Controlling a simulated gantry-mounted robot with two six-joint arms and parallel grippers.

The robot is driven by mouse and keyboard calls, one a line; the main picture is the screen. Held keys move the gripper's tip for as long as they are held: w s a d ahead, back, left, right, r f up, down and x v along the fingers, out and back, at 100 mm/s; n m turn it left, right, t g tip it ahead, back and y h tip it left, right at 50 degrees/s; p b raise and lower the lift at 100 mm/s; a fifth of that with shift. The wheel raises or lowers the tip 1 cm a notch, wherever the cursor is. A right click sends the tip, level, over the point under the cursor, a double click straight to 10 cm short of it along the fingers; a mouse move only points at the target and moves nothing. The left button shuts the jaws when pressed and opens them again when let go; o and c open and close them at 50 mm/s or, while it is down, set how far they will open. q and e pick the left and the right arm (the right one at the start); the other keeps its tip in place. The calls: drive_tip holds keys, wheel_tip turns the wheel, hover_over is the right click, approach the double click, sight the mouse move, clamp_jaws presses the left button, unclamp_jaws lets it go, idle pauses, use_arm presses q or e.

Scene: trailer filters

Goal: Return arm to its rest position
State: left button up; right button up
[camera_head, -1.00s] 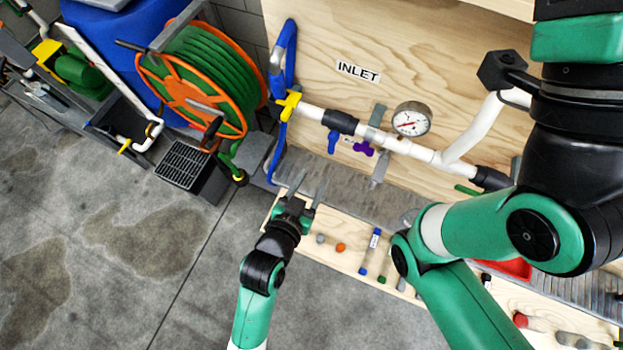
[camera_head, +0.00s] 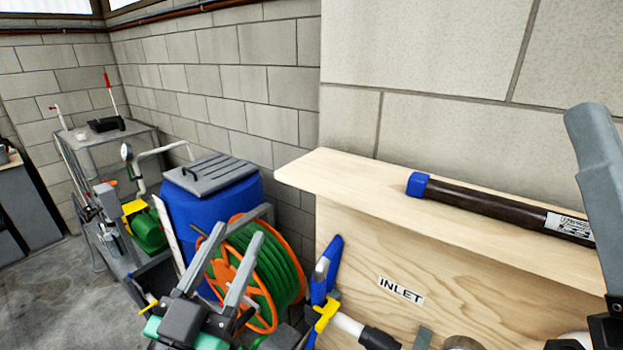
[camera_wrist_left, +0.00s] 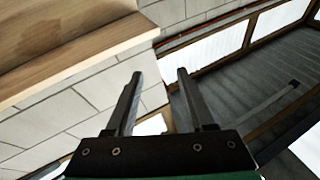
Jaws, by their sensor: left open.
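My left gripper (camera_head: 238,232) is raised at the lower middle of the head view, in front of the hose reel. Its two grey fingers stand apart with nothing between them. In the left wrist view the open fingers (camera_wrist_left: 159,73) point up toward the block wall, window frames and roof. At the right edge of the head view a large grey finger (camera_head: 597,150), which looks like part of my right gripper, points upward; its other finger is not clearly visible.
A wooden shelf (camera_head: 330,172) holds a dark tube with a blue cap (camera_head: 470,200). Below are the INLET board (camera_head: 350,255), a blue valve handle (camera_head: 332,262) and white pipe. A green hose reel (camera_head: 285,270), blue barrel (camera_head: 185,215) and grey cart (camera_head: 110,150) stand left.

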use_arm(q)
drive_tip(key=s+a+r+n+t+y, duration=0.2)
drive_tip(key=s+a+r+t, duration=0.15)
drive_tip(key=s+r, duration=0.5)
drive_tip(key=s+a+r+n+t+y, duration=0.25)
drive_tip(key=s+a+r, duration=0.25)
drive_tip(key=r, duration=0.6)
wheel_tip(320, 180, up, 20)
drive_tip(key=h+p, duration=0.1)
drive_tip(key=p, duration=2)
wheel_tip(320, 180, down, 22)
drive_tip(key=b, duration=2.2)
drive_tip(key=shift+w+d+m, duration=0.3)
drive_tip(key=shift+d+m, duration=0.1)
drive_tip(key=shift+m, duration=0.05)
